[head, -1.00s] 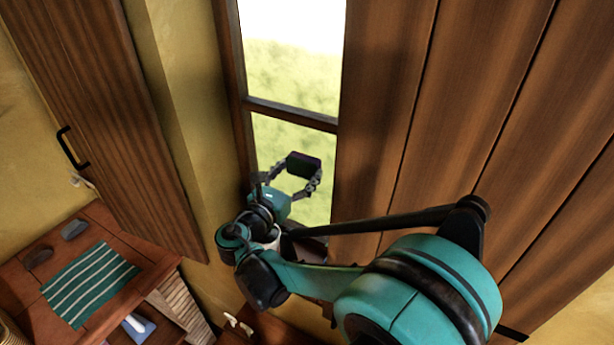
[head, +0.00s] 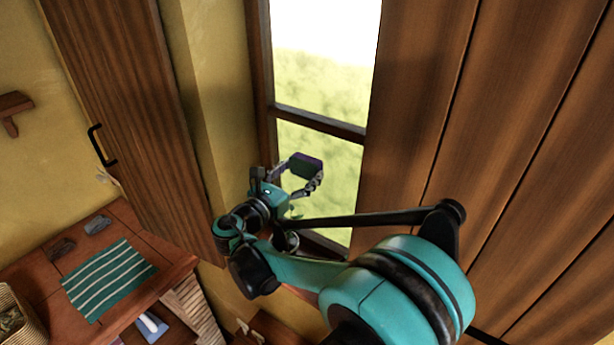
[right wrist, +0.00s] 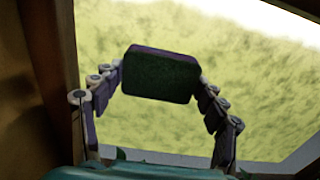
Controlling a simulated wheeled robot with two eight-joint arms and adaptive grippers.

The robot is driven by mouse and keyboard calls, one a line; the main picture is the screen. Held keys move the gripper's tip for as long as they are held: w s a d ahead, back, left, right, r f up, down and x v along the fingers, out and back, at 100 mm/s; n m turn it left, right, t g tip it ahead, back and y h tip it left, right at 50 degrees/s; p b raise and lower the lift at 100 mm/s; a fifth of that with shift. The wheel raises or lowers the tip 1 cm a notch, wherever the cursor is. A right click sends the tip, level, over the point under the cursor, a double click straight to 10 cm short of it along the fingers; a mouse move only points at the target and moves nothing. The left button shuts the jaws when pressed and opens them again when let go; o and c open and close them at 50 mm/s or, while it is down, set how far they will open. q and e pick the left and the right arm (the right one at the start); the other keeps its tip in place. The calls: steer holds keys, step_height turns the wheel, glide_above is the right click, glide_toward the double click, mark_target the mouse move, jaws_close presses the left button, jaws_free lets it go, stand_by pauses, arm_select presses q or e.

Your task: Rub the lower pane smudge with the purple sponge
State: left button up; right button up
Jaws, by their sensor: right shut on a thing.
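The purple sponge (head: 305,165) has a dark green face and is held between the fingertips of my right gripper (head: 300,172), in front of the lower window pane (head: 337,185). In the right wrist view the sponge (right wrist: 160,75) is tilted slightly, its green face toward the camera and a purple edge along the top. The right gripper (right wrist: 160,80) is shut on it from both sides. I cannot tell whether the sponge touches the glass. I cannot make out the smudge on the pane. My left gripper is not in view.
A wooden crossbar (head: 318,122) divides the window. A brown shutter (head: 130,110) with a black handle stands at the left, and wooden panels (head: 480,120) at the right. Below left, a brick counter (head: 165,262) bears a striped green cloth (head: 108,280), stones and a basket (head: 18,318).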

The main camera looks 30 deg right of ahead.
steer(key=shift+w+a, duration=0.35)
steer(key=shift+w, duration=0.55)
steer(key=shift+v, duration=3)
steer(key=shift+v, duration=1.45)
